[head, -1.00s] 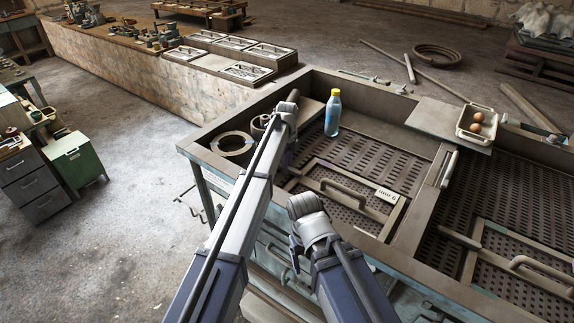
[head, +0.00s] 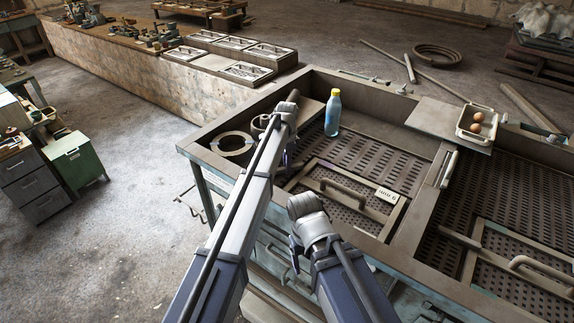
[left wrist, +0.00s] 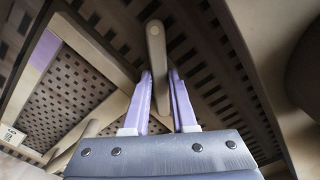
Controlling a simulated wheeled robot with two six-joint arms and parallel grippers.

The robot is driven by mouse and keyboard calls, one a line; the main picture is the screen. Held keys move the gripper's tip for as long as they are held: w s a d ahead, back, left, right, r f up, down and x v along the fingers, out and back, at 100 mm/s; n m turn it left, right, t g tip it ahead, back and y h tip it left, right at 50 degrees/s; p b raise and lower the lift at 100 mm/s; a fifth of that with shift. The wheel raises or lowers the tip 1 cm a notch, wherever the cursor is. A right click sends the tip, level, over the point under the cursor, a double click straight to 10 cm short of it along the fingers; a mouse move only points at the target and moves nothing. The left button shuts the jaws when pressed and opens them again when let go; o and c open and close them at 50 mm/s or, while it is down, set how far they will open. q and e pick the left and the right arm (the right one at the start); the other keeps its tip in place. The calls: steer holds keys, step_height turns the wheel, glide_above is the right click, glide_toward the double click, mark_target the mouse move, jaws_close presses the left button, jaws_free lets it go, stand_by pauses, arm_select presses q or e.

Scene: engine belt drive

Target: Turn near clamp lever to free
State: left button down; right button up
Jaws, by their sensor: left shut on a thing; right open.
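My left gripper (left wrist: 160,75) is shut on the clamp lever (left wrist: 155,45), a grey-brown bar with a rounded end that rises between the two purple fingers in the left wrist view. In the head view my left gripper (head: 289,160) is mostly hidden behind its own arm, at the left inner side of the bench tray, and the held lever cannot be made out there. My right gripper (head: 296,258) is lower, off the bench's near edge, open and apart from the lever. A pale lever (head: 449,168) lies on the divider between the tray's bays.
A framed perforated panel (head: 368,207) with a handle and a label lies beside my left gripper. A blue bottle (head: 333,115) stands behind it. A round ring (head: 232,144) sits at the bench's left corner. A small tray (head: 463,128) holds eggs at the right.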

arm_select(q)
steer(key=n, duration=0.6)
steer(key=shift+n, duration=0.4)
stand_by(0.4)
steer(key=c, duration=0.7)
jaws_free()
steer(key=shift+r, duration=0.1)
step_height(320, 180, up, 8)
steer(key=p, duration=0.8)
steer(key=shift+f, duration=0.2)
